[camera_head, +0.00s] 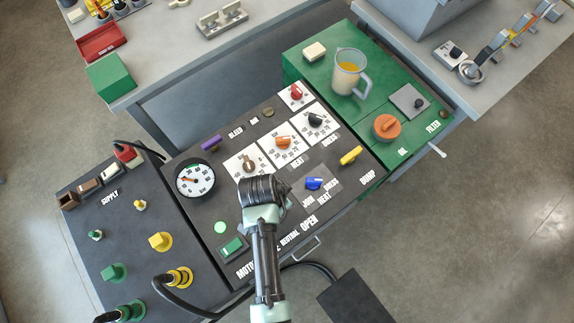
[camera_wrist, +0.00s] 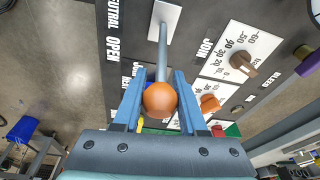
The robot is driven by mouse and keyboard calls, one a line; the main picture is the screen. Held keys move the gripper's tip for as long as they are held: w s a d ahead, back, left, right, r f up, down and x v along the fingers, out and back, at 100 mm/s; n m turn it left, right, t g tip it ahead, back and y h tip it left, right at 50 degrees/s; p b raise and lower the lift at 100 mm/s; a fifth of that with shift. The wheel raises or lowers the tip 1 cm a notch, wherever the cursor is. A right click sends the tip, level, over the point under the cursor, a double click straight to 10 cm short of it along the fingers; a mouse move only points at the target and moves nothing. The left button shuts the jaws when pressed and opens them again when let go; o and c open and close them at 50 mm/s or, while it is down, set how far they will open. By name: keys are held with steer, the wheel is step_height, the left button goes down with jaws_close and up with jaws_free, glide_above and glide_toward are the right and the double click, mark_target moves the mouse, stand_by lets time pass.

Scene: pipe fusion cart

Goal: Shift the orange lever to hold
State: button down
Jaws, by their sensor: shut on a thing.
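The orange lever has a round orange knob (camera_wrist: 160,99) on a grey rod (camera_wrist: 162,50) that runs to a white slot plate (camera_wrist: 160,18) in the wrist view. My gripper (camera_wrist: 159,82) is shut on the knob, one blue finger on each side. In the head view my gripper (camera_head: 264,188) is over the front middle of the dark panel (camera_head: 205,155) and hides the lever. The words NEUTRAL and OPEN show beside the plate, and JOIN is on its other side. I cannot make out a hold mark.
Close by are a blue knob (camera_head: 314,184), a yellow handle (camera_head: 351,156), a dial gauge (camera_head: 195,180) and several knobs on white scales, such as the brown knob (camera_wrist: 243,62). A clear jug (camera_head: 348,72) stands on the green top (camera_head: 310,82). Open floor lies at the front right.

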steer(key=shift+s+a+r+t+h+b, duration=0.1)
steer(key=shift+s+a+t+h+b, duration=0.05)
steer(key=shift+s+a+t+h, duration=0.25)
steer(key=shift+s+a+r+t+h+b, duration=0.15)
steer(key=shift+a+t+h, duration=0.15)
steer(key=shift+a+h, duration=0.2)
steer(key=shift+d, duration=0.1)
steer(key=shift+c, duration=2.2)
jaws_free()
steer(key=b+v, duration=0.1)
steer(key=v, duration=1.2)
steer(key=shift+w, duration=0.1)
